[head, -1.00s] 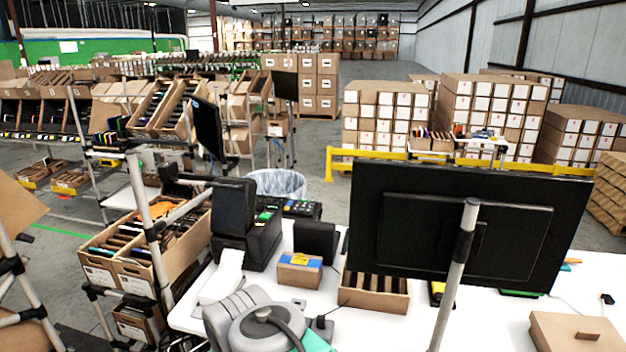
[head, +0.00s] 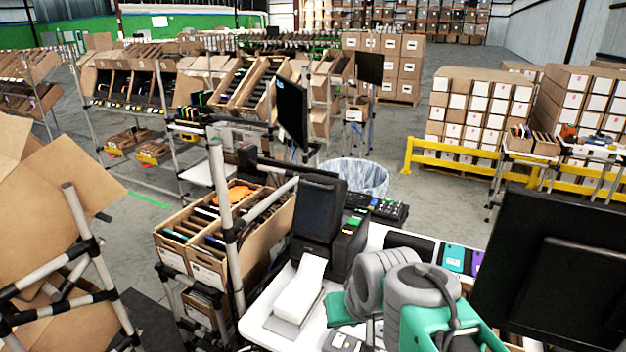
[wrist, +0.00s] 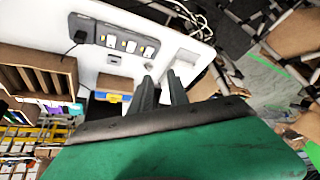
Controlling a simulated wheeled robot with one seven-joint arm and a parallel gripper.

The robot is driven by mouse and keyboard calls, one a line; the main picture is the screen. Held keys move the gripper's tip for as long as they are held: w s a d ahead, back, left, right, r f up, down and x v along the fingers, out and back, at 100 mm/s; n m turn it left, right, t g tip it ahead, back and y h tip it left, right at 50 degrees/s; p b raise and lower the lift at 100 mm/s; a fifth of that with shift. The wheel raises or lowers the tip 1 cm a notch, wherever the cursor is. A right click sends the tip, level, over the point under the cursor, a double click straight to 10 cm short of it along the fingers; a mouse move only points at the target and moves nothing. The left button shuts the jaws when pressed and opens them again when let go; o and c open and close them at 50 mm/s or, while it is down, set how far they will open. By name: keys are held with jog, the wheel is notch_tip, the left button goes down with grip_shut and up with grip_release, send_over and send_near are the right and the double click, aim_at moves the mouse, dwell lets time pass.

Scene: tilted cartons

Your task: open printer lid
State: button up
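The printer (head: 348,242) is a black device on the white table, right of the carton of upright items. A tall black block (head: 318,205) stands up at its left side; I cannot tell whether this is a raised lid. A white paper strip (head: 302,285) lies in front of it. My grey and teal arm is at the lower right of the head view, in front and to the right of the printer. My gripper (wrist: 160,80) shows two dark fingers with a narrow empty gap, above the table. The printer cannot be made out in the wrist view.
A large black monitor (head: 550,270) stands at the right. A metal post (head: 228,230) rises left of the printer. In the wrist view, a small box with a blue and yellow label (wrist: 113,88), a slotted carton (wrist: 40,72) and a power strip (wrist: 112,37) are on the table.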

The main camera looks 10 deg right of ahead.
jog(key=w+a+r+t+y+b, duration=0.1)
jog(key=w+a+r+t+y, duration=0.15)
jog(key=w, duration=1.15)
jog(key=w+a+r+t+y+b, duration=0.1)
jog(key=w+t+y, duration=0.2)
jog(key=w, duration=1.1)
jog(key=m+t+y+b, duration=0.1)
jog(key=m+t+y, duration=0.4)
jog(key=t, duration=0.1)
send_near(315, 186)
jog(key=w, duration=0.1)
jog(key=w+a, duration=0.1)
jog(key=shift+w+f, duration=0.1)
jog(key=shift+w, duration=0.2)
jog(key=shift+y, duration=0.25)
jog(key=p+x, duration=0.2)
jog(key=x, duration=0.5)
jog(key=shift+w+a+r+p, duration=0.2)
jog(key=shift+w+p, duration=0.1)
jog(key=shift+p, duration=0.05)
jog(key=shift+c, duration=0.3)
grip_shut()
